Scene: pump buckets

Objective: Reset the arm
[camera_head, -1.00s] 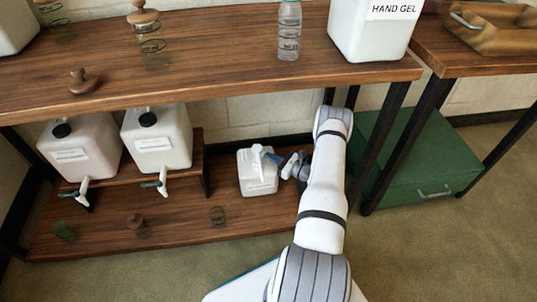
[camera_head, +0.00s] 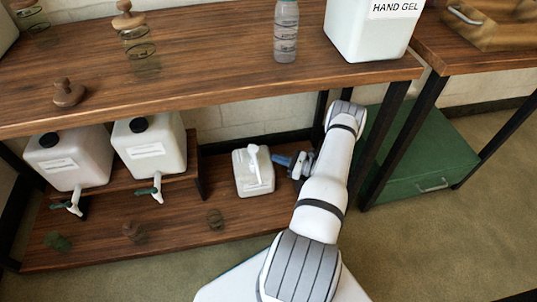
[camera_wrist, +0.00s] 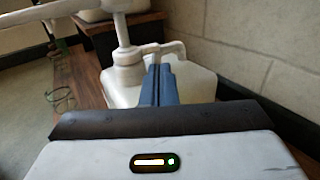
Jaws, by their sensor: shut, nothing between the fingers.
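My gripper (camera_head: 283,160) is beside the white pump container (camera_head: 253,176) on the lower shelf, at its right in the head view. The blue fingers also show in the wrist view (camera_wrist: 158,85), pressed together and empty. They point at the white container (camera_wrist: 190,85), whose pump neck and spout (camera_wrist: 130,60) rise just in front of and left of them. Whether the fingertips touch the container or spout cannot be told. My arm reaches in under the upper shelf from the front.
Two white canisters with taps (camera_head: 151,150) stand on a small riser at the left of the lower shelf (camera_head: 180,235). A green box (camera_head: 415,160) stands right of the shelf leg.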

